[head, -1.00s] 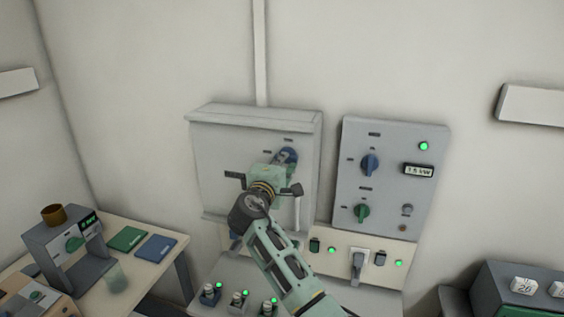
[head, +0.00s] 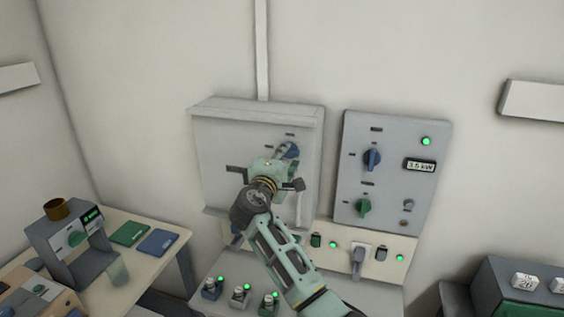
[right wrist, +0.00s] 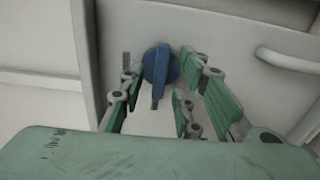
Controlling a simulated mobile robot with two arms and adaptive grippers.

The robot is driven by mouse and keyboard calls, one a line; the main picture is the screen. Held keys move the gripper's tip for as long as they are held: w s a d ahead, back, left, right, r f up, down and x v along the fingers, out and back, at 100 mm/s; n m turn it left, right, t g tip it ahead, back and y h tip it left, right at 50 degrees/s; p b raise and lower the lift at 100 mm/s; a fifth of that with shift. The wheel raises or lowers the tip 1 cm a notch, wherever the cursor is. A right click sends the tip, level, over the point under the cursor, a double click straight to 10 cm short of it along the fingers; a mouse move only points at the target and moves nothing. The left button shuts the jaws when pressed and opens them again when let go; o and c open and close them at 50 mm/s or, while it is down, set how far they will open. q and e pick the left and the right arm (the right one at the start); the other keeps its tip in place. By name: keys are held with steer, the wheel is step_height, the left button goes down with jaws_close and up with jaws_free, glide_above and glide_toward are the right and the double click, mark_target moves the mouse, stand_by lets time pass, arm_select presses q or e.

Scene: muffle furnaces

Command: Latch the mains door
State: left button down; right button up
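The mains door is the front of the pale grey wall cabinet (head: 222,152); it looks closed against the cabinet. Its blue round latch knob (right wrist: 161,66) shows in the right wrist view, with its grip bar pointing down in that picture. In the head view the knob (head: 292,150) is partly hidden by my right gripper (head: 284,155). In the right wrist view the two green fingers of the right gripper (right wrist: 160,88) stand apart on either side of the knob, with nothing clearly clamped. My left gripper is not in view.
A grey control panel (head: 393,130) with blue and green knobs is to the right of the cabinet. Below are sockets with a grey plug (head: 361,254) and several small switches with green lamps. A side table (head: 172,253) stands at the left.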

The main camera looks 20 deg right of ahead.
steer(key=v, duration=1.1)
steer(key=shift+s+a, duration=0.25)
steer(key=shift+s, duration=0.05)
